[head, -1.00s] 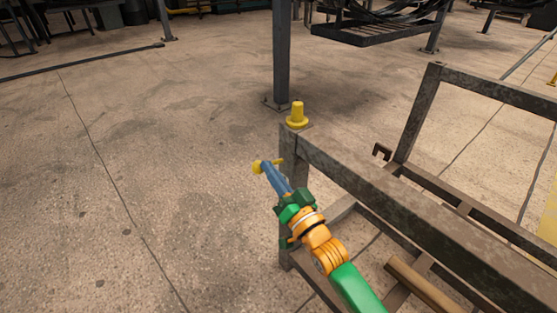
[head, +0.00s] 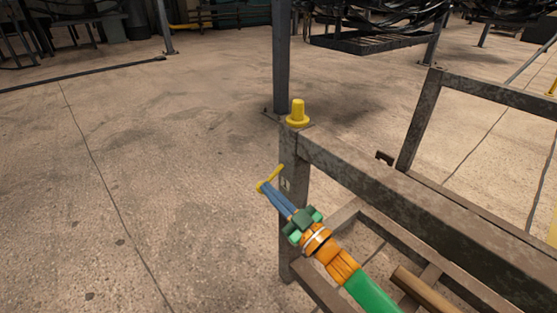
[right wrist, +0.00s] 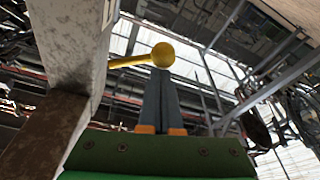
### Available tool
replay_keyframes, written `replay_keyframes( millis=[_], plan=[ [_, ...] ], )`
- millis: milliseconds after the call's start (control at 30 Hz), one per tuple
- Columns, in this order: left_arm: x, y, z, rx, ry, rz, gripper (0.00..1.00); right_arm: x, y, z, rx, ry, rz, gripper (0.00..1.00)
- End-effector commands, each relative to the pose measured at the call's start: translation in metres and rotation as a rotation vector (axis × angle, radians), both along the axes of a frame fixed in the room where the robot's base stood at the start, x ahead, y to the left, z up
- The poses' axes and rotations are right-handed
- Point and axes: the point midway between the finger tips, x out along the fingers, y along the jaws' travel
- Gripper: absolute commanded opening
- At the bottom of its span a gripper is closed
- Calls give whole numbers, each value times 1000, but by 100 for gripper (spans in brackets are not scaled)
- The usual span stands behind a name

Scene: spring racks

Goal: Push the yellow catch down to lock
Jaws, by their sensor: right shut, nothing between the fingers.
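The yellow catch (head: 273,177) is a thin lever with a ball at its outer end, on the side of the rack's near corner post (head: 294,220). In the head view it slants down to the left from the post. My right gripper (head: 264,188) is shut and empty, with its fingertips at the ball end of the catch. In the right wrist view, the ball (right wrist: 162,55) shows just beyond the closed fingertips (right wrist: 160,75), and the lever runs left to the post. The fingertips look to be touching the ball. My left gripper is out of view.
A yellow peg (head: 298,113) stands on top of the corner post. The rusty rack's top rail (head: 390,190) runs toward the lower right, beside my right arm. A grey column (head: 281,60) stands behind. The floor (head: 170,190) to the left is clear.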

Motion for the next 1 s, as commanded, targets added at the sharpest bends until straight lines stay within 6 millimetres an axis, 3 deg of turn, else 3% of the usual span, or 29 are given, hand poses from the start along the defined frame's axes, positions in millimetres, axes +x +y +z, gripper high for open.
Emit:
replay_keyframes(
  millis=[867,1000],
  plan=[
    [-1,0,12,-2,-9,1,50,2,-3,-4,-62,-44,-1,0],
    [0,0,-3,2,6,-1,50,2,-3,4,-62,-44,-1,0]
  ],
)
